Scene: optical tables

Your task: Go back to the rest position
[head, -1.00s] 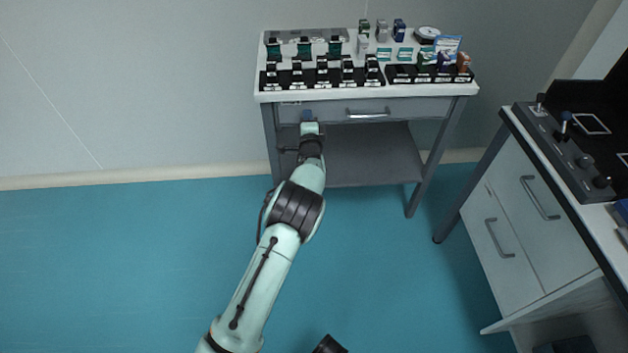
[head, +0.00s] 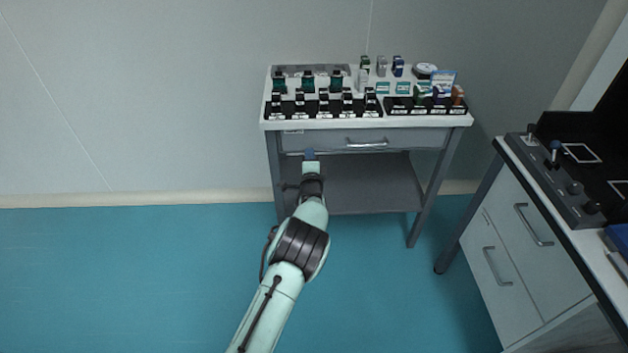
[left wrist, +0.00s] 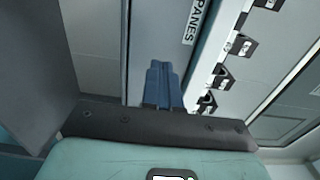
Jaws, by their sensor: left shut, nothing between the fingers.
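My left gripper (head: 309,155) reaches forward from the bottom of the head view and shows its blue fingers just below the front of the small table's drawer (head: 410,138). In the left wrist view the blue fingers (left wrist: 163,84) lie together, shut and empty, with the labelled drawer front (left wrist: 190,22) beyond them. Whether they touch the table cannot be told. My right gripper is in neither view.
The small table (head: 420,122) carries black racks (head: 325,112) with dark bottles, small boxes and a round tin (head: 424,69). A lower shelf (head: 370,185) sits beneath. At right stands a white drawer cabinet (head: 515,245) with a black-topped device. The teal floor (head: 110,275) at left is clear.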

